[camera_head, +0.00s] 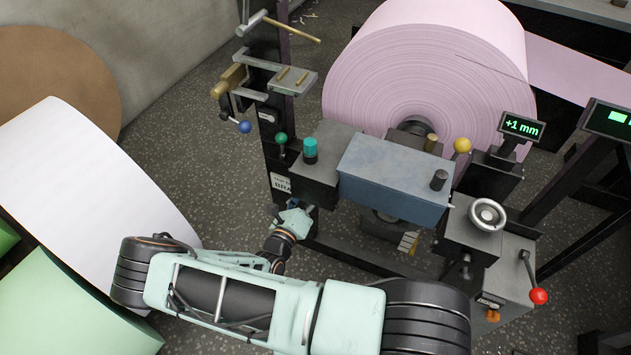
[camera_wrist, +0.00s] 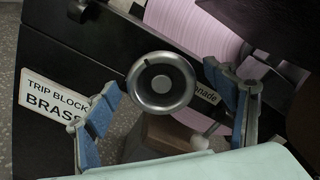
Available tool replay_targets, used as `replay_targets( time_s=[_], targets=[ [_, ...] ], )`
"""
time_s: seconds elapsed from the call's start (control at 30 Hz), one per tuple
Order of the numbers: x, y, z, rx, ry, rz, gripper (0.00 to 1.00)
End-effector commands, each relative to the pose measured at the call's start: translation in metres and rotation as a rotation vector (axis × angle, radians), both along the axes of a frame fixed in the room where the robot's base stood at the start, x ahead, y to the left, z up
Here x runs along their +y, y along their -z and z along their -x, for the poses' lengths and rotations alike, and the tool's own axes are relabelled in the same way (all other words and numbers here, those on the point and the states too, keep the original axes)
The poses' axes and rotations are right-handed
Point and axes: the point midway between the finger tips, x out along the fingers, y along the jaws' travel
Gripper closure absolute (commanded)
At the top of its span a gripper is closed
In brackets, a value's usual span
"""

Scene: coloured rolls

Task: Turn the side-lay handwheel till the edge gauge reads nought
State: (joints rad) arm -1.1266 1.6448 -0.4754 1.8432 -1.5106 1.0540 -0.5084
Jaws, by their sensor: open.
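The edge gauge (camera_head: 521,127) shows +1 mm in green in the head view, on a post right of the pink roll. A silver handwheel (camera_head: 487,214) sits on a grey housing below the gauge. My gripper (camera_head: 293,218) is well left of that wheel, low beside the black upright with a white label. In the wrist view my gripper (camera_wrist: 164,80) is open, its blue-padded fingers either side of a round silver wheel or knob (camera_wrist: 162,84). That part is hidden in the head view. I cannot tell whether the fingers touch it.
A white label (camera_wrist: 54,97) reads TRIP BLOCK BRASS. The pink roll (camera_head: 425,70) stands behind. A blue-grey box (camera_head: 394,178), a yellow knob (camera_head: 462,145) and a red-knobbed lever (camera_head: 538,296) lie between or around gripper and handwheel. White (camera_head: 95,185) and green rolls stand left.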

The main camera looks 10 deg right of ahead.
Motion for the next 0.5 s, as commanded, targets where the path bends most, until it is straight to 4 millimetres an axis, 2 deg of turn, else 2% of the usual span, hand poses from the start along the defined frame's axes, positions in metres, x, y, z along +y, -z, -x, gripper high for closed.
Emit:
replay_targets(
  time_s=[0.3,0.5],
  targets=[
    [0.041,0.000,0.054,0.001,-0.004,-0.002,0.23],
    [0.057,0.000,0.078,0.001,-0.001,-0.001,0.23]
  ],
)
